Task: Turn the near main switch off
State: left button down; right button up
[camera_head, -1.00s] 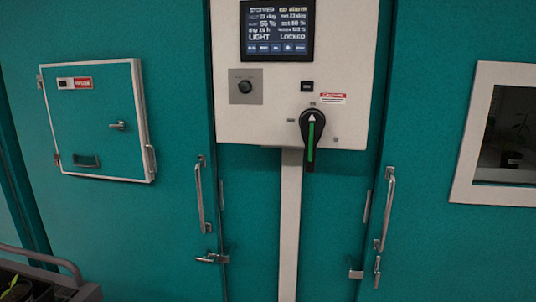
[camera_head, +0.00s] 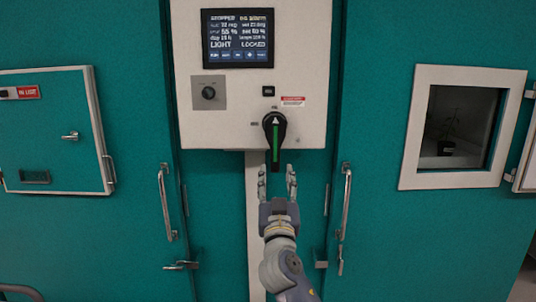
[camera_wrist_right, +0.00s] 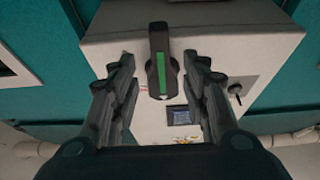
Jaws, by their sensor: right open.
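The main switch (camera_head: 275,140) is a black rotary handle with a green stripe and a white arrow, on the lower part of the white control panel (camera_head: 225,125). Its handle is vertical, the arrow pointing up. My right gripper (camera_head: 277,172) is open and empty, just below and in front of the switch, its fingers either side of the handle's lower end. In the right wrist view the switch (camera_wrist_right: 159,62) shows between and beyond the open fingertips (camera_wrist_right: 160,62); I see no contact. My left gripper is not in view.
Door handles (camera_head: 166,203) (camera_head: 345,201) flank the post below. A white-framed window (camera_head: 460,125) is right, a small hatch (camera_head: 55,130) left.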

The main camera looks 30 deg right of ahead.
aim_at(276, 157)
jog(key=p+x, duration=0.3)
jog(key=x, duration=0.5)
jog(key=shift+w+d+r, duration=0.15)
jog(key=shift+w+d, duration=0.1)
jog(key=shift+w, duration=0.25)
jog(key=shift+c, duration=0.6)
grip_shut()
